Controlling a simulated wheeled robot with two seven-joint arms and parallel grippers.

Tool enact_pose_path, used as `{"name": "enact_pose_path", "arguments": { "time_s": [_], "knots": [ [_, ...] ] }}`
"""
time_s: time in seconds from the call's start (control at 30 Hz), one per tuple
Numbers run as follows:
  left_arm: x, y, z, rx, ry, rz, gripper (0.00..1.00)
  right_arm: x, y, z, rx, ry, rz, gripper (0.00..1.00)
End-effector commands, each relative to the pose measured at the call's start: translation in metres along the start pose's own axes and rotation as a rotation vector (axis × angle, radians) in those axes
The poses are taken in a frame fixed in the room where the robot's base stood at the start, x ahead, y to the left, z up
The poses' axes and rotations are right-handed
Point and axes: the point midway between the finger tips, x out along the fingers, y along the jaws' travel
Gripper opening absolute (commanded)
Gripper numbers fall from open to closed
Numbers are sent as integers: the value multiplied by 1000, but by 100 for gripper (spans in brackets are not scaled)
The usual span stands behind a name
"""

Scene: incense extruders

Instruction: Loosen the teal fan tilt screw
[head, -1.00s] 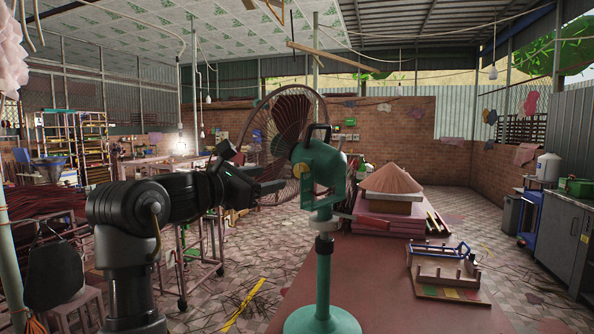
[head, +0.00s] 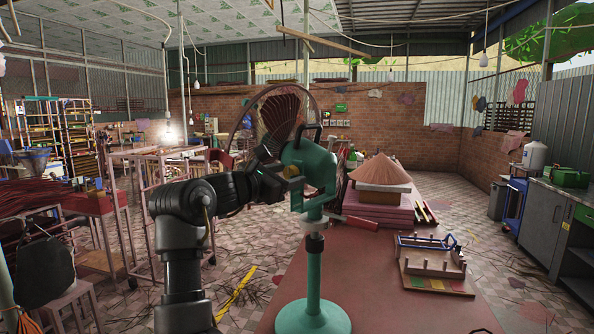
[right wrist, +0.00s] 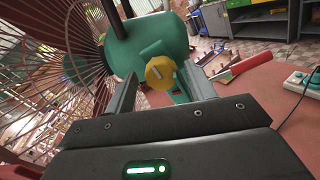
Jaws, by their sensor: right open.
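The teal fan (head: 313,168) stands on the table on a teal post and round base, with its wire cage facing away to the left. Its tilt screw is a round yellow knob (head: 291,171) on the side of the motor bracket. In the right wrist view the knob (right wrist: 160,72) lies between the two fingertips, with a slot or ridge on its face. My right gripper (head: 284,182) is open at the knob, one finger on each side. I cannot tell whether the fingers touch it. My left gripper is not in view.
The fan's wire cage (right wrist: 60,75) is close on the left of the right wrist view. A conical hat (head: 381,170) sits on a pink stack behind the fan. A pegged wooden rack (head: 434,266) stands to the right on the reddish table (head: 385,300).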

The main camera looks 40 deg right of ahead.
Motion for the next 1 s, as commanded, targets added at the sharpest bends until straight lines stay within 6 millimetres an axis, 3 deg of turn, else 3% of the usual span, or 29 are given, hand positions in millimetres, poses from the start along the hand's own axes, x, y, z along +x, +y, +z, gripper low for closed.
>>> {"name": "enact_pose_path", "arguments": {
  "time_s": [0.23, 0.6, 1.0],
  "knots": [
    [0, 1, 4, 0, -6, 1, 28, 2, -1, 0, 0, -1, -2, 55],
    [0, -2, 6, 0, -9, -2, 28, -3, 0, 0, 0, 0, 1, 10],
    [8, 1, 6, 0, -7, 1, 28, 1, -2, -2, -93, 0, -2, 10]
  ]
}}
